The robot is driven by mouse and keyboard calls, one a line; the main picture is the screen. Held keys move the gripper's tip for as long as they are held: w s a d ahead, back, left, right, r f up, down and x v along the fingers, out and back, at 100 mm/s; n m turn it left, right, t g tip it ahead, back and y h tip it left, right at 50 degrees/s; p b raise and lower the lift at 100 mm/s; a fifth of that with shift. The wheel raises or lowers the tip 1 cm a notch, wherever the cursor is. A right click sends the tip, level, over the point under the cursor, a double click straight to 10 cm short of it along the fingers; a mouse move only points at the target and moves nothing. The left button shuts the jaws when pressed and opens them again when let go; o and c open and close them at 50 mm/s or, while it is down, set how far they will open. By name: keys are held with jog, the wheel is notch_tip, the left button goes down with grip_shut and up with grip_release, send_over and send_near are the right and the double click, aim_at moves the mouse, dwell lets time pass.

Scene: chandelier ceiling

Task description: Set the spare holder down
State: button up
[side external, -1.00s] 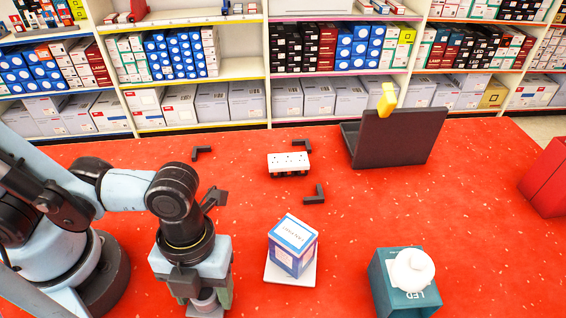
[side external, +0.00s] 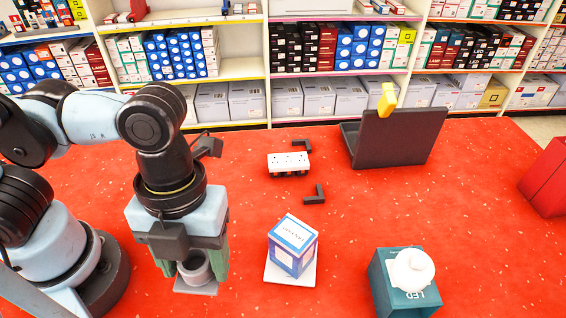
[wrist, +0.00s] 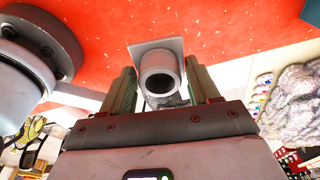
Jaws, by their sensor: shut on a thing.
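My gripper (side external: 200,268) is at the lower left in the side external view, fingers pointing down, shut on the spare holder (side external: 196,267). The holder is a pale grey cylinder with a dark round opening and a square plate. In the wrist view, the holder (wrist: 158,60) sits between the two greenish fingers (wrist: 162,88), its plate beyond the cylinder. The holder appears to be above the red tabletop (side external: 250,215); the exact gap cannot be told.
A blue-and-white box (side external: 292,246) stands on a white plate right of my gripper. A teal LED box (side external: 403,290) with a white bulb is farther right. A white socket block (side external: 289,162), dark corner brackets (side external: 315,195) and a dark open case (side external: 398,138) lie farther back.

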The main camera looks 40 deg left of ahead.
jog(key=w+d+r+n, duration=0.1)
jog(key=w+d, duration=0.1)
jog(key=w, duration=0.2)
jog(key=w+d+r+n, duration=0.1)
jog(key=w+d, duration=0.2)
jog(key=w, duration=0.2)
jog(key=w+d+r+n, duration=0.1)
jog(key=w+d+r, duration=0.1)
jog(key=w, duration=0.2)
jog(key=shift+w+d, duration=0.35)
jog(key=shift+w, duration=0.05)
jog(key=w+d+n, duration=0.1)
jog(key=w+d, duration=0.1)
jog(key=w, duration=0.5)
jog(key=n, duration=0.2)
send_over(368, 219)
notch_tip(368, 219, down, 4)
jog(key=shift+t+h, duration=0.3)
jog(key=shift+t, duration=0.1)
jog(key=f, duration=1)
jog(key=shift+w+a, duration=0.15)
jog(key=shift+a, duration=0.15)
jog(key=shift+f, duration=0.2)
jog(key=o, duration=1)
jog(key=shift+o, duration=0.2)
jog(key=shift+r, duration=0.1)
